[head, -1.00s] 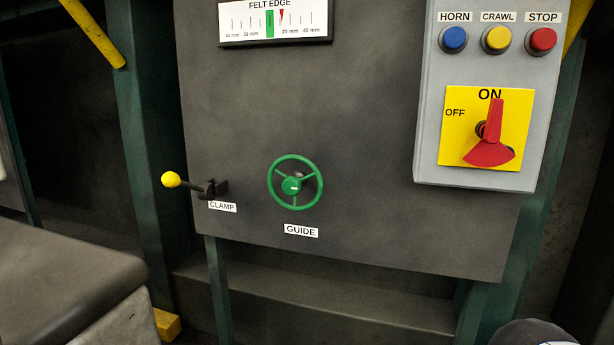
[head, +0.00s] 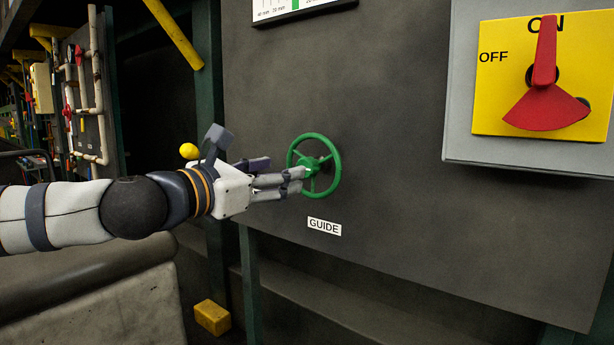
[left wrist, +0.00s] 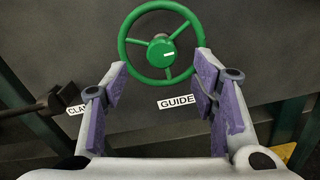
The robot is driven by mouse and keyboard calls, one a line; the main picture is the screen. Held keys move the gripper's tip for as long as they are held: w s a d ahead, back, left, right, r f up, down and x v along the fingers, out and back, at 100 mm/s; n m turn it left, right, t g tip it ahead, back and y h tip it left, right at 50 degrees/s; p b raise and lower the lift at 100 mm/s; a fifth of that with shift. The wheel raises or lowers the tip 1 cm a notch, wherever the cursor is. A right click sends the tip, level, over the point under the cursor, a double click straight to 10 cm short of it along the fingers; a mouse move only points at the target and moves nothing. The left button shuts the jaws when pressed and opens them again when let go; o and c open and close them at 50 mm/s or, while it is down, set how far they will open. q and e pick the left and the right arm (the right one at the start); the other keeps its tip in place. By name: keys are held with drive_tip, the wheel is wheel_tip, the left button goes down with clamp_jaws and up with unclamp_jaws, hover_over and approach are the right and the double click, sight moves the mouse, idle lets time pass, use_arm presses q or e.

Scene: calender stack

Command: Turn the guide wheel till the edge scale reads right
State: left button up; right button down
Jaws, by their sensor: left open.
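The green guide wheel (head: 334,164) is on the dark panel above the GUIDE label (head: 324,227). My left gripper (head: 298,182) is open in front of the wheel, its fingertips overlapping the wheel's left side in the head view. In the left wrist view the wheel (left wrist: 161,81) lies ahead between and beyond the spread purple finger pads of the left gripper (left wrist: 160,85). Nothing is between the pads, and I cannot tell if a fingertip touches the rim. The edge scale (head: 280,10) is cut off at the top; its red pointer is out of view. My right gripper is not in view.
The clamp's yellow knob (head: 189,151) is just behind my left wrist; its dark lever (left wrist: 45,106) shows at the left in the wrist view. A grey switch box with a red handle (head: 545,85) at ON is at the right. A yellow block (head: 212,317) lies below.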

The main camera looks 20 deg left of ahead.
sight(311, 167)
use_arm(q)
drive_tip(key=x, duration=0.7)
drive_tip(key=shift+d, duration=0.15)
drive_tip(key=shift+f, duration=0.15)
drive_tip(key=shift+c, duration=0.6)
drive_tip(key=c, duration=1)
